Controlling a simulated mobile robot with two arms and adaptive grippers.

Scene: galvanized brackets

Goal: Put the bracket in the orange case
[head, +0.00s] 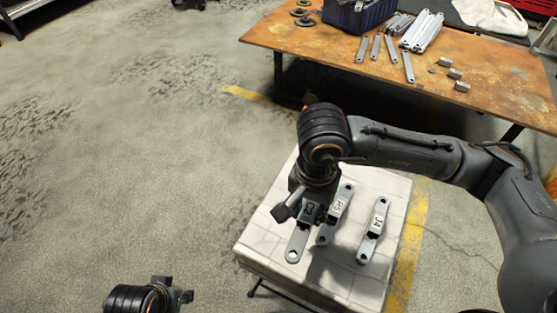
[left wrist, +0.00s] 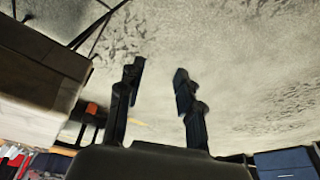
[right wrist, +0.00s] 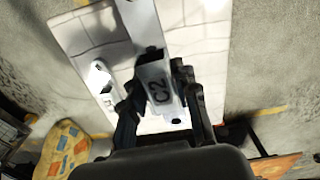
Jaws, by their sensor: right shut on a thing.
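A grey galvanized bracket (head: 297,245) with a tag reading C2 shows in the right wrist view (right wrist: 158,85). My right gripper (head: 303,208) is shut on it at the tagged block, over the white tiled stand (head: 258,258). I cannot tell whether it is clear of the stand. Two more tagged brackets lie to its right, a middle one (head: 334,216) and a right one (head: 372,230). My left gripper (head: 174,290) is low in the head view, its fingers apart and empty in the left wrist view (left wrist: 158,85). I cannot make out an orange case for certain.
A rusty table (head: 285,38) at the back carries a dark blue bin (head: 358,18), several loose grey bars (head: 422,32), small metal blocks (head: 461,86) and dark rings (head: 305,21). A yellow floor line (head: 409,245) runs beside the stand. The floor at left is open.

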